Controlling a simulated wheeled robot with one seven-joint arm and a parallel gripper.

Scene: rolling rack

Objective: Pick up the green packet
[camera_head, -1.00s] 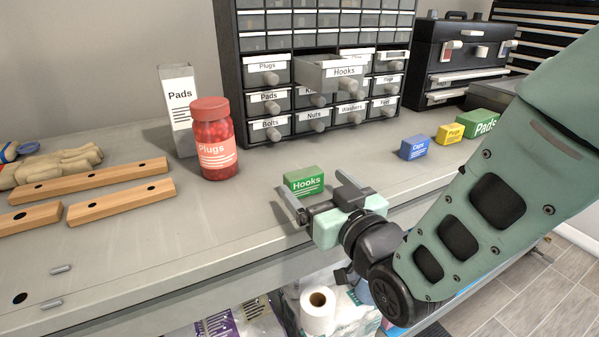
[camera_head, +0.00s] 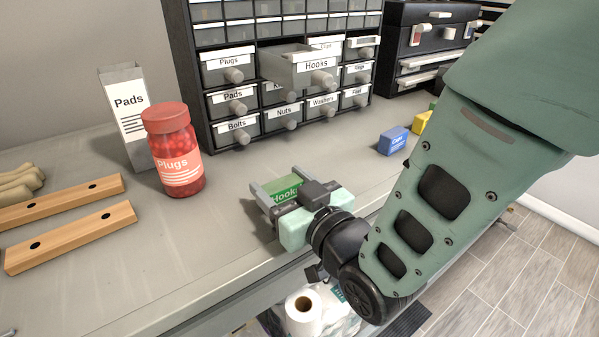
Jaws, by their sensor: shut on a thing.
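The green packet (camera_head: 284,189), labelled "Hooks", sits near the front of the grey bench top. My gripper (camera_head: 279,187) is around it, one finger on its left side and the other towards its far right side. The gripper is shut on the packet and hides much of its front and right end. The packet appears at bench height; I cannot tell whether it is clear of the surface.
A drawer cabinet (camera_head: 205,99) stands behind, its "Hooks" drawer (camera_head: 301,67) pulled out. A red "Plugs" jar (camera_head: 174,150) and white "Pads" box (camera_head: 128,112) stand left. Wooden bars (camera_head: 68,237) lie front left. A blue "Caps" box (camera_head: 393,141) is right.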

